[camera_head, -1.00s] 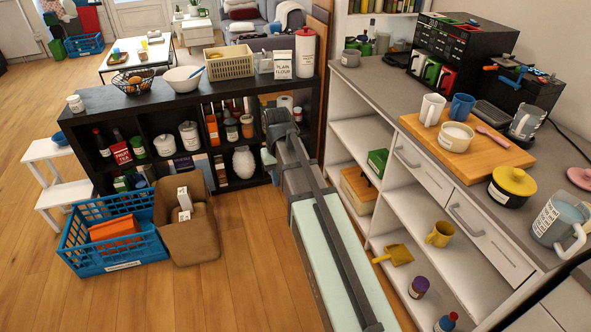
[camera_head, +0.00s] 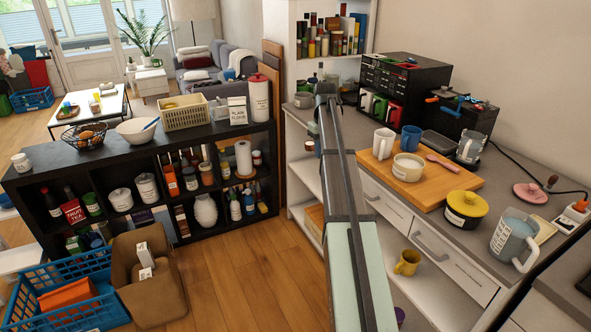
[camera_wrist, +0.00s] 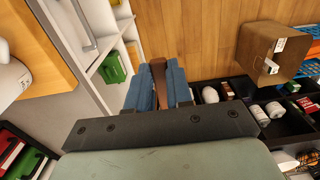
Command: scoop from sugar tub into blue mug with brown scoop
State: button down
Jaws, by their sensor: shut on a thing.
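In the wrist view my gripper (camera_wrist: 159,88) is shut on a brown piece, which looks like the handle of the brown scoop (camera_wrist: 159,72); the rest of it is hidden. In the head view my arm reaches away over the counter's left edge and its links hide the fingers. The blue mug (camera_head: 411,139) stands upright on the wooden board. A cream tub with a label (camera_head: 408,168) stands in front of it on the same board; it looks like the sugar tub, but its label is too small to read. My gripper is apart from both.
A white mug (camera_head: 383,144) and a pink spoon-like thing (camera_head: 442,162) are on the board (camera_head: 440,186). A yellow-lidded pot (camera_head: 466,207) and a clear jug (camera_head: 511,240) stand nearer. A black organiser (camera_head: 412,90) stands behind. The black shelf (camera_head: 90,165) is at left.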

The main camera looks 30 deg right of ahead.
jog(key=s+d+r, duration=0.1)
jog(key=d+r, duration=0.2)
jog(key=d, duration=0.4)
jog(key=d+r, duration=0.2)
jog(key=d, duration=0.6)
jog(key=s+d+r, duration=0.1)
jog(key=d+r, duration=0.2)
jog(key=d, duration=0.4)
jog(key=shift+s+d+r, duration=0.35)
jog(key=s+d+r, duration=0.4)
jog(key=d, duration=0.5)
jog(key=s+d+r, duration=0.4)
jog(key=s+d, duration=0.1)
jog(key=d, duration=0.5)
jog(key=a+f+h, duration=0.1)
jog(key=h, duration=0.7)
jog(key=a+f+h, duration=0.1)
jog(key=h, duration=0.7)
jog(key=a+f+h, duration=0.1)
jog(key=f+h, duration=0.1)
jog(key=h, duration=0.5)
jog(key=shift+a+h, duration=0.25)
jog(key=shift+h, duration=0.15)
jog(key=shift+a, duration=0.1)
